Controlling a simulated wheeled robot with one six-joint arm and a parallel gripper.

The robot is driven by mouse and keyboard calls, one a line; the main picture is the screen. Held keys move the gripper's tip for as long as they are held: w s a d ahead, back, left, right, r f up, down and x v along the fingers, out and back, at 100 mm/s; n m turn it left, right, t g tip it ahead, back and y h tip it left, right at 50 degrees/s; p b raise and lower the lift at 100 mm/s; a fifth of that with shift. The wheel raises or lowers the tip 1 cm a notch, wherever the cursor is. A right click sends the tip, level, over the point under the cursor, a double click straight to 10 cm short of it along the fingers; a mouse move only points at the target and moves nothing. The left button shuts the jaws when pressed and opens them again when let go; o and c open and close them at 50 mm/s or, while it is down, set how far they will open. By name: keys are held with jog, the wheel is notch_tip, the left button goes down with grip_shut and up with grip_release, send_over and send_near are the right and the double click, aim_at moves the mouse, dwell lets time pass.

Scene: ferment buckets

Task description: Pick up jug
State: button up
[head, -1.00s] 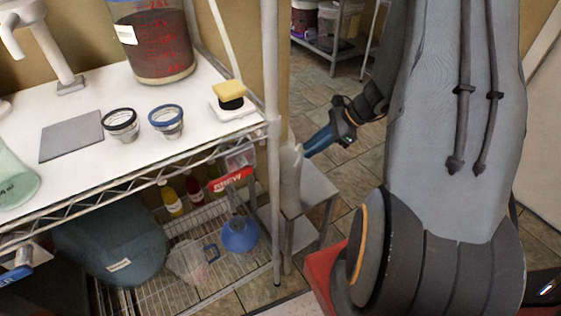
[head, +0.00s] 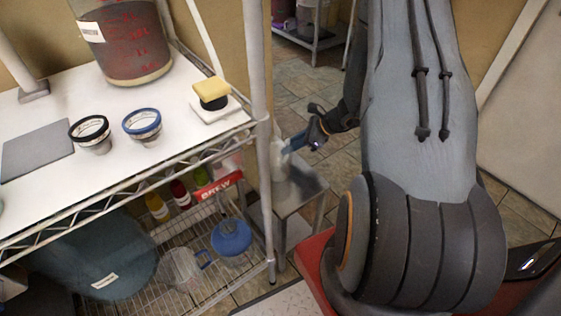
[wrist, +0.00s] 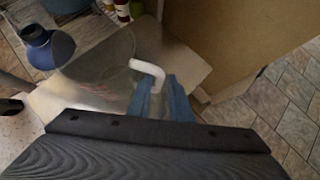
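A translucent jug with a white bent handle (wrist: 148,72) stands on a small steel stool in the wrist view. In the head view the pale jug (head: 279,158) shows small and partly hidden behind the rack post. My gripper (wrist: 160,84) has its two blue fingers apart, one on each side of the handle's lower end. Whether they touch it I cannot tell. My gripper also shows in the head view (head: 290,146), reaching left to the jug. Another clear jug with a blue handle (head: 183,268) is on the rack's lower shelf.
The steel stool (head: 300,188) stands just right of the wire rack's post (head: 262,130). The rack's white top (head: 50,180) holds jars, a sponge and a large bucket (head: 135,45). Bottles and a blue funnel (head: 231,238) are on the lower shelf. Tiled floor lies right of the stool.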

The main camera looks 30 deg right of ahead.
aim_at(281, 150)
jog(key=x, duration=0.4)
jog(key=shift+a+f, duration=0.1)
jog(key=shift+a, duration=0.2)
grip_shut()
jog(key=shift+w, duration=0.1)
notch_tip(281, 150, up, 10)
dwell(0.4)
